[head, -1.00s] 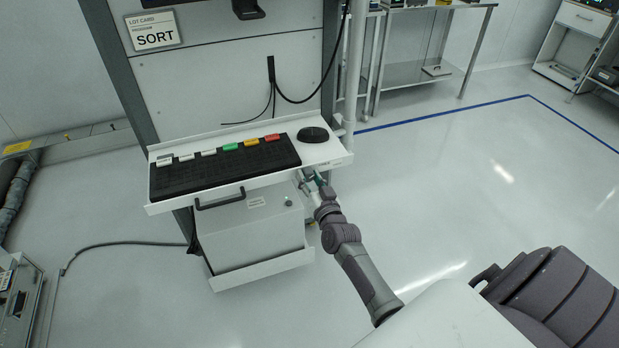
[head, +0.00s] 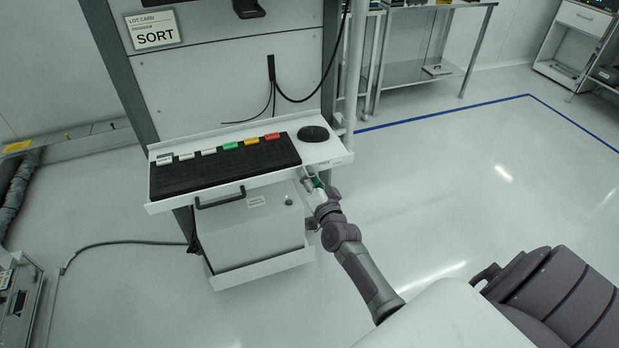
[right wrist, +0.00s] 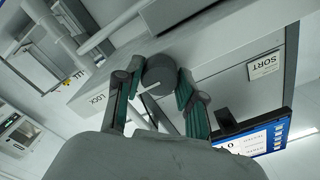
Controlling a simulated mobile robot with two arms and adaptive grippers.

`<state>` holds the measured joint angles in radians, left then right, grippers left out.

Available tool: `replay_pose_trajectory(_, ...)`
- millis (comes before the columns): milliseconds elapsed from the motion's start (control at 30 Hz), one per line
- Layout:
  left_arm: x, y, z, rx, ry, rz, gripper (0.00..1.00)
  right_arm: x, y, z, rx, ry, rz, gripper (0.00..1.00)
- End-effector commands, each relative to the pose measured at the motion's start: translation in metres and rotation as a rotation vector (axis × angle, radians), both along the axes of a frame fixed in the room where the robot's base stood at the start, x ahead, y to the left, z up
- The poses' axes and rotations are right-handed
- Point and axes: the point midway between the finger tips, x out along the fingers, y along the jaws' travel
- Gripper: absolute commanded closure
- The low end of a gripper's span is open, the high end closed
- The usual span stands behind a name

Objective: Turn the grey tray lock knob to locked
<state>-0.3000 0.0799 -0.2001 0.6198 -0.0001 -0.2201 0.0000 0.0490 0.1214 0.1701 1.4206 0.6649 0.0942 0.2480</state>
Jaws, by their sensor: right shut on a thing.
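The grey tray lock knob (right wrist: 160,74) is a round knob on the front edge of the shelf, with a pale line across its face in the right wrist view. My right gripper (right wrist: 153,90) has its green-padded fingers on either side of the knob and is shut on it. The word LOCK (right wrist: 97,103) is printed on the edge to the left of the knob. In the head view my right gripper (head: 314,184) is at the right end of the shelf's front edge and largely hides the knob. My left gripper is not in view.
The white shelf (head: 335,153) carries a black keyboard (head: 225,170) with coloured keys and a dark round pad (head: 313,133). The floor to the right is clear.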

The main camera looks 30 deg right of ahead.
Motion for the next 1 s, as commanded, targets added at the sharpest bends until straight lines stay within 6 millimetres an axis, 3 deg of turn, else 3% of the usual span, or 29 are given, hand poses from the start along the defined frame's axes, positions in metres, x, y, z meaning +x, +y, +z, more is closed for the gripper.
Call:
replay_pose_trajectory(267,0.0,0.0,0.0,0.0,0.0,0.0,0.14,0.0,0.0,0.001,0.003,-0.003,-0.001,0.96)
replay_pose_trajectory(300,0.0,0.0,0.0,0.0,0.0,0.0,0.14,0.0,-0.001,0.001,0.004,-0.002,-0.001,0.59)
replay_pose_trajectory(433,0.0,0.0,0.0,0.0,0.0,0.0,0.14,0.0,0.0,0.001,0.003,-0.002,-0.001,0.38)
replay_pose_trajectory(800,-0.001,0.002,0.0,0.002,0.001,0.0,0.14,-0.003,0.001,0.0,0.002,0.0,0.0,0.36)
replay_pose_trajectory(1000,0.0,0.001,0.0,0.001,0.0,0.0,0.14,-0.031,0.007,-0.001,0.002,0.001,-0.001,0.36)
